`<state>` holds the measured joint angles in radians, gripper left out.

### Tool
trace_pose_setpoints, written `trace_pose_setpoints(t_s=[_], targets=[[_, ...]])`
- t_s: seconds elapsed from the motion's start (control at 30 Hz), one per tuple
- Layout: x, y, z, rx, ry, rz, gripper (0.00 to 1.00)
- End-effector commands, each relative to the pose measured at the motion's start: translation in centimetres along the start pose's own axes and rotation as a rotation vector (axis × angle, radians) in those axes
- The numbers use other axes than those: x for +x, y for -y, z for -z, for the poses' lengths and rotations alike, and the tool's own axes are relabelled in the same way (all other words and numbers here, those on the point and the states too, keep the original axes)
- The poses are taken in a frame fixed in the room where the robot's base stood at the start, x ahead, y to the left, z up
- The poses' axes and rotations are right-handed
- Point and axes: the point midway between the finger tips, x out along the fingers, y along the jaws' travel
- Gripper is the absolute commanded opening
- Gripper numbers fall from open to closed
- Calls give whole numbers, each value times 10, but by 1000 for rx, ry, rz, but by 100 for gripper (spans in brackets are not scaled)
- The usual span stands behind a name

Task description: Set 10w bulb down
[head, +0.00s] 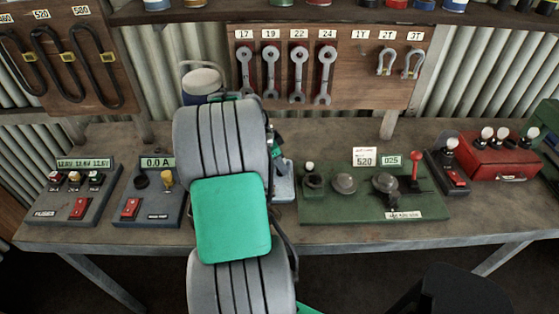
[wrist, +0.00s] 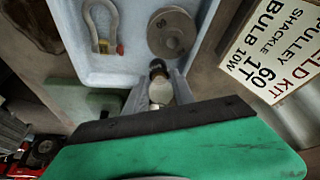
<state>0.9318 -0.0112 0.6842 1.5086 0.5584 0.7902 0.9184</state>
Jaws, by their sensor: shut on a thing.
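In the wrist view my gripper (wrist: 158,84) is shut on a small bulb (wrist: 160,93), with its pale glass between the fingers and its dark cap pointing toward the tray. The bulb is over the near part of a pale blue tray (wrist: 110,69); I cannot tell whether it touches the tray floor. A shackle (wrist: 101,28) and a round grey pulley (wrist: 171,33) lie in the tray.
A white kit card (wrist: 270,50) lists pulley 60, shackle 1T and bulb 10W. A green test panel (head: 375,205) stands right of the tray, and a blue-grey meter box (head: 150,205) left. A red box (head: 500,160) with bulbs is far right.

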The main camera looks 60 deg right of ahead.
Motion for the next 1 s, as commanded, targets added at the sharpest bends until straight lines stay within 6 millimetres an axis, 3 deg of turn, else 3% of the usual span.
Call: trace_pose_setpoints(t_s=[0.3, 0.33, 0.4, 0.77, 0.87, 1.0], targets=[[5, 0, -2, 0, -1, 1, 0], [3, 0, -1, 0, -1, 1, 32], [3, 0, -1, 0, -1, 0, 38], [-5, 1, 0, 0, -1, 2, 39], [-21, 1, 0, -1, -2, 5, 39], [-59, 2, -1, -1, -2, 7, 39]])
